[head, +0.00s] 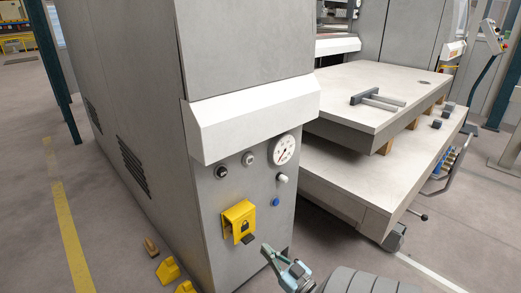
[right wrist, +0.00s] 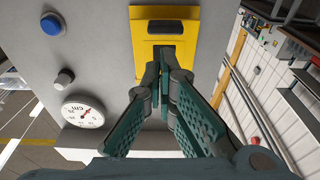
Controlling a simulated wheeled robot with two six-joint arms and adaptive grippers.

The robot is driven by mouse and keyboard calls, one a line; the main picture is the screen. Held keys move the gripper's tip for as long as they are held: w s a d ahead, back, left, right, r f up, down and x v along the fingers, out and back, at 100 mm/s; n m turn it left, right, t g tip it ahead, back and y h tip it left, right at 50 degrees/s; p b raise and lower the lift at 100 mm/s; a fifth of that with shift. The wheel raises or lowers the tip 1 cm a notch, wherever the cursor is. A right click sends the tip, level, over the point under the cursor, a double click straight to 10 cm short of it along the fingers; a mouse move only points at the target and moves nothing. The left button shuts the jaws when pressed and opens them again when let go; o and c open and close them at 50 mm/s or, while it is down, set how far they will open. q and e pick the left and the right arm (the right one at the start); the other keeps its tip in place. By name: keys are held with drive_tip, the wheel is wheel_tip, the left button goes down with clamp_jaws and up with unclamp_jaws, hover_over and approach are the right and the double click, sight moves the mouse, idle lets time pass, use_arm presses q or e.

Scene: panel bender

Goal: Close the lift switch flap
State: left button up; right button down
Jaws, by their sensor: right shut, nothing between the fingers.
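The yellow lift switch flap (head: 238,217) with a padlock mark is on the front of the grey machine cabinet, below the knobs. It appears to stand out from the panel, with a dark tab (head: 248,239) at its lower edge; I cannot tell its exact angle. In the right wrist view the yellow housing (right wrist: 143,45) is at the top, with a dark bar (right wrist: 165,26) across it. My right gripper (head: 268,252) is below and right of the flap. Its fingertips (right wrist: 163,68) are together and empty, overlapping the housing's edge in view; contact is unclear. My left gripper is not in view.
Knobs, a blue button (head: 275,202) and a round gauge (head: 284,149) are on the same panel. A white ledge (head: 250,118) juts out above them. A lift table (head: 350,170) stands at the right. Yellow blocks (head: 167,271) lie on the floor at the left.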

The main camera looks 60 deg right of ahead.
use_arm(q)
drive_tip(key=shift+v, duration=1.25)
use_arm(e)
drive_tip(key=shift+w+d+f+t, duration=0.1)
drive_tip(key=shift+w+f+t, duration=0.1)
drive_tip(key=shift+t, duration=0.1)
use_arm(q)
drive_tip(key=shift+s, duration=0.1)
use_arm(e)
drive_tip(key=v, duration=1.2)
